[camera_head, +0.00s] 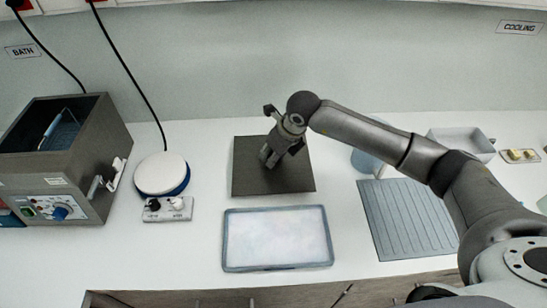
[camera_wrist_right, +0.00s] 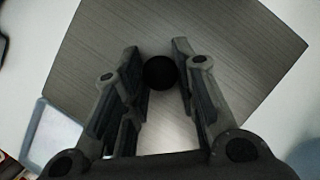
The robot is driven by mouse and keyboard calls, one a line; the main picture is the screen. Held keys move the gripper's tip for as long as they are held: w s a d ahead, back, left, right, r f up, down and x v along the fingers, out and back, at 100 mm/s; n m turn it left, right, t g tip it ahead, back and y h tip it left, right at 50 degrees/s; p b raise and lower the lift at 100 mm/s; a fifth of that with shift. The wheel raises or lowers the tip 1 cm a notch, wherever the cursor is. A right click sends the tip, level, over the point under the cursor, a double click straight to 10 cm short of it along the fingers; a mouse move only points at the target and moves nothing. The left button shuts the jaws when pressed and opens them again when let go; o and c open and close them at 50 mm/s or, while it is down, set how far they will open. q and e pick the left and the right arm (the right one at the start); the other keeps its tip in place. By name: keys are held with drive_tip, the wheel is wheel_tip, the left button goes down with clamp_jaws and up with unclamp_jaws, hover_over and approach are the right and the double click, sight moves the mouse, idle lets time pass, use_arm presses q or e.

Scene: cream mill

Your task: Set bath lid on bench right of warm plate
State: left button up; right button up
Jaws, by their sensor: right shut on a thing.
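The bath lid (camera_head: 245,180) is a dark grey-brown square plate with a round black knob (camera_wrist_right: 160,72). It is to the right of the warm plate (camera_head: 162,172), a round white-topped disc with a blue side, with a gap of bench between. My right gripper (camera_head: 270,157) is over the lid's middle, shut on its knob; the lid also fills much of the right wrist view (camera_wrist_right: 235,60). I cannot tell whether the lid touches the bench. The bath (camera_head: 60,165), a box at the left, is open on top. My left gripper is not in view.
A shallow blue-rimmed tray (camera_head: 277,209) lies just in front of the lid. A ribbed grey mat (camera_head: 405,220) and a grey bin (camera_head: 462,140) are at the right.

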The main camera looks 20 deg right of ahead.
drive_tip(key=shift+w+f, duration=0.15)
drive_tip(key=shift+d+f+p, duration=0.1)
drive_tip(key=shift+f+p, duration=0.2)
drive_tip(key=shift+p, duration=0.2)
wheel_tip(320, 180, down, 2)
drive_tip(key=shift+w+p, duration=0.1)
drive_tip(key=shift+p, duration=0.5)
drive_tip(key=shift+f, duration=0.4)
drive_tip(key=o, duration=0.9)
drive_tip(key=shift+o, duration=0.2)
